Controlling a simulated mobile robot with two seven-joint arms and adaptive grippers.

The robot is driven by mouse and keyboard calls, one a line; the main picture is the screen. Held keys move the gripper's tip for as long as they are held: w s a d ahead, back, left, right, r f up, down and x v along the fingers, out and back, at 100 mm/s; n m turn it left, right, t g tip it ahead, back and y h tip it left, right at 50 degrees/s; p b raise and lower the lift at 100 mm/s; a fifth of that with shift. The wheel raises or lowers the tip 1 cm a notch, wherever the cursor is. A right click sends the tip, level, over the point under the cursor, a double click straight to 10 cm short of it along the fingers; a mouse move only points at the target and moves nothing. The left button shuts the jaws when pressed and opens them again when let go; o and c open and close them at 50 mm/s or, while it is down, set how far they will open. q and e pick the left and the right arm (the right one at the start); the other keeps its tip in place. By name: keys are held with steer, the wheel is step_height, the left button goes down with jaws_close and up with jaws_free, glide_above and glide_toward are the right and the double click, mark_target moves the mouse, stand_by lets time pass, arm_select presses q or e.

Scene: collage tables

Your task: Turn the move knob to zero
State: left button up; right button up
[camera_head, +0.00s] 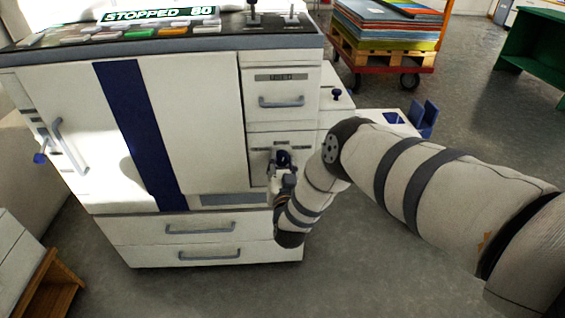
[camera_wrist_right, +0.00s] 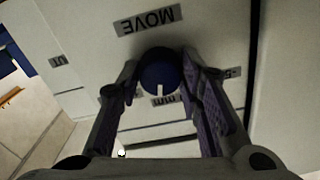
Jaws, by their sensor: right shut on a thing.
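The move knob (camera_wrist_right: 160,72) is a round dark blue knob with a white pointer mark. In the right wrist view it sits below the upside-down MOVE label (camera_wrist_right: 148,21), its white mark pointing to the bottom of the picture. My right gripper (camera_wrist_right: 160,82) is shut on the knob, one finger on each side. In the head view my right gripper (camera_head: 283,168) is at the front of the white machine (camera_head: 195,115), and the knob (camera_head: 283,157) is partly hidden by it. My left gripper is not in view.
The machine's display (camera_head: 158,14) reads STOPPED 80. Drawers with grey handles (camera_head: 200,228) lie below the knob. A cart (camera_head: 388,40) of coloured sheets stands behind at the right. A wooden piece (camera_head: 50,285) is at the lower left. Open floor lies right of the machine.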

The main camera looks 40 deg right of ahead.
steer(key=shift+n, duration=1.5)
steer(key=o, duration=1.2)
steer(key=v, duration=1.2)
